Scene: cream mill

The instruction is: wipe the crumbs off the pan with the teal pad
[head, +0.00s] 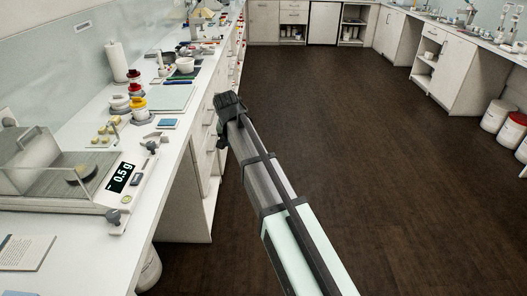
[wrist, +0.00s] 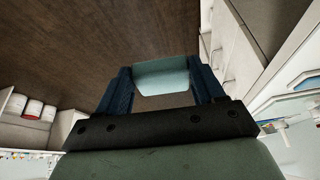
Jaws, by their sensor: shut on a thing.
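My gripper (wrist: 161,78) is shut on the teal pad (wrist: 163,70), which sits between its two blue fingers in the wrist view. The gripper and pad are over the dark floor of the aisle, off the counter. In the head view the fingers and the pad cannot be made out at the dark far end of my arm.
The balance (head: 142,187) displays about -0.5 g. A blue flat item (head: 168,124), jars (head: 138,107), a pale board (head: 173,97) and a paper roll (head: 116,62) stand along the white counter. White cabinets line the aisle. Buckets (head: 512,129) stand at right; the floor between is clear.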

